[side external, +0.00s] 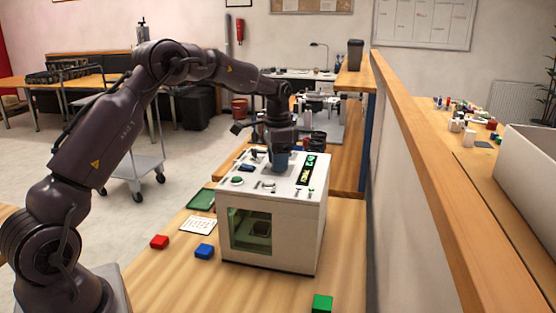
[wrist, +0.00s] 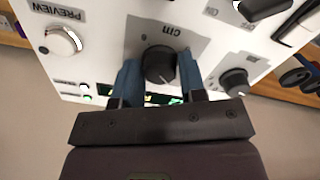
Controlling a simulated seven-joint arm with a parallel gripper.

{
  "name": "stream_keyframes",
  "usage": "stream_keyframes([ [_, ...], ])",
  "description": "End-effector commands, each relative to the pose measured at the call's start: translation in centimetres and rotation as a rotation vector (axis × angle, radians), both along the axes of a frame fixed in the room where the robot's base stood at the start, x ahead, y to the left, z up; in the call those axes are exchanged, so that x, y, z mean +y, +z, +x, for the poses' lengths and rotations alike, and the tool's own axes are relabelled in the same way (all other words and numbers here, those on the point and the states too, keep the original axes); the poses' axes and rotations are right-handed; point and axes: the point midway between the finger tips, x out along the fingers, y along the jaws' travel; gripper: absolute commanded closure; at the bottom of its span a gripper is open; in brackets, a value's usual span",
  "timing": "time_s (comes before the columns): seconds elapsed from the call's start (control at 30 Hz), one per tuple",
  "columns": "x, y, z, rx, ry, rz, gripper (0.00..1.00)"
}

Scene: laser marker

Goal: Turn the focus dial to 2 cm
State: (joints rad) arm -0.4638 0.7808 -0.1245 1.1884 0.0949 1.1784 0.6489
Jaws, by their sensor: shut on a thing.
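The laser marker (side external: 272,252) is a white box with a tinted front window and a control panel on top. The focus dial (wrist: 158,62) is a round dark knob on a grey patch marked "cm" in the wrist view. My gripper (wrist: 159,70) has its two blue fingers on either side of this dial, shut on it. In the side view my gripper (side external: 279,160) points down onto the panel and hides the dial. A thin light pointer line shows on the dial, but I cannot read its setting.
A lit display (side external: 308,168) lies right of my gripper. Red (side external: 159,242), blue (side external: 204,251) and green (side external: 322,303) blocks lie on the table.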

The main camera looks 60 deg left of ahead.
Motion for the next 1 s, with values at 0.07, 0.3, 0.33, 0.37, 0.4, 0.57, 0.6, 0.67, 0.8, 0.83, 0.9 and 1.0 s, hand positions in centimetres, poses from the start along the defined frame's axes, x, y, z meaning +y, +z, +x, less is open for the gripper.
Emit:
stream_keyframes([
  [0.07, 0.01, 0.12, 0.06, -0.003, -0.029, 0.0, 0.86],
  [0.3, 0.01, 0.13, 0.06, -0.003, -0.077, 0.001, 0.86],
  [0.33, 0.01, 0.13, 0.06, -0.003, -0.08, 0.001, 0.86],
  [0.37, 0.01, 0.13, 0.06, -0.003, -0.082, 0.001, 0.86],
  [0.4, 0.01, 0.13, 0.06, -0.003, -0.084, 0.001, 0.86],
  [0.57, 0.0, 0.13, 0.05, -0.003, -0.084, 0.001, 0.86],
  [0.6, 0.01, 0.14, 0.06, -0.003, -0.084, 0.001, 0.86],
  [0.67, 0.01, 0.14, 0.06, -0.003, -0.084, 0.001, 0.86],
  [0.8, 0.0, 0.13, 0.05, -0.003, -0.083, 0.001, 0.46],
  [0.83, 0.0, 0.12, 0.05, -0.003, -0.083, 0.001, 0.39],
  [0.9, 0.0, 0.1, 0.04, -0.003, -0.083, 0.001, 0.37],
  [1.0, 0.0, 0.07, 0.03, -0.001, -0.083, 0.001, 0.37],
])
